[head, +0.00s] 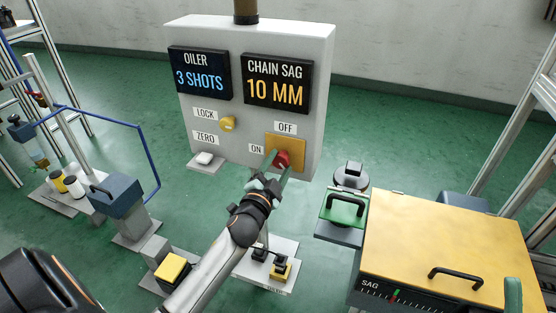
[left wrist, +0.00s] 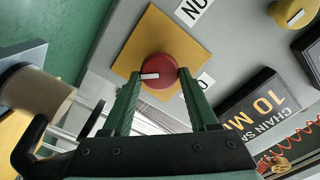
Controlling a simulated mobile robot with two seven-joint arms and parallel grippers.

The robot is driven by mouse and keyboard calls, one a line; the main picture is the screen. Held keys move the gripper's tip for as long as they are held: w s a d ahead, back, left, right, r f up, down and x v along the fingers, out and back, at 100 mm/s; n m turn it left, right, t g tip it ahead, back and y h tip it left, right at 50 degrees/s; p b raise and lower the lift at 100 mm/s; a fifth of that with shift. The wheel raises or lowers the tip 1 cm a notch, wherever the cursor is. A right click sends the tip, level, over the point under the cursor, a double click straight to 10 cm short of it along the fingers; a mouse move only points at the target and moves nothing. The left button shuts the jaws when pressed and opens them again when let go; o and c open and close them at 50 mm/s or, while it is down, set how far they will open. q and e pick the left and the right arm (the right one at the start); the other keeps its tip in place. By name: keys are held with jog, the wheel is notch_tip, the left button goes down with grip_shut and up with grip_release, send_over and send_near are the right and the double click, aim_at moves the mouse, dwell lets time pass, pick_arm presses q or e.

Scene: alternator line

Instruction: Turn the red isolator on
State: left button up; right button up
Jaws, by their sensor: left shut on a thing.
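The red isolator (head: 282,160) is a round red knob on a yellow square plate (head: 298,143), low on the right of the grey panel. An OFF label (head: 286,127) is above it and an ON label (head: 256,148) is to its left. My left gripper (head: 279,165) is shut on the isolator. In the left wrist view the green fingers (left wrist: 158,80) grip the sides of the red knob (left wrist: 165,66). The knob's white mark (left wrist: 150,76) points left in that view. The OFF label there is partly hidden by a finger. My right gripper is not seen.
The grey panel (head: 190,105) also bears two displays, a yellow LOCK knob (head: 228,124) and a white ZERO button (head: 205,158). A blue-framed stand (head: 118,195) is left.

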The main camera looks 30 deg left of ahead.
pick_arm(q)
jog(key=shift+m, duration=0.6)
jog(key=m+p, duration=0.1)
jog(key=m, duration=0.3)
jog(key=shift+d, duration=0.1)
jog(key=shift+f+m+p, duration=0.15)
jog(key=shift+m+p, duration=0.35)
jog(key=shift+m, duration=1.2)
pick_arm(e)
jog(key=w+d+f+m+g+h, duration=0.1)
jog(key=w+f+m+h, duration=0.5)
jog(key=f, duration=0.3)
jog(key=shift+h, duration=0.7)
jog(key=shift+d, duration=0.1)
pick_arm(q)
jog(key=o, duration=1.4)
jog(key=shift+c, duration=0.2)
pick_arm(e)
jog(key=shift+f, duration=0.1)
pick_arm(q)
jog(key=v, duration=1.2)
jog(key=shift+s, duration=0.25)
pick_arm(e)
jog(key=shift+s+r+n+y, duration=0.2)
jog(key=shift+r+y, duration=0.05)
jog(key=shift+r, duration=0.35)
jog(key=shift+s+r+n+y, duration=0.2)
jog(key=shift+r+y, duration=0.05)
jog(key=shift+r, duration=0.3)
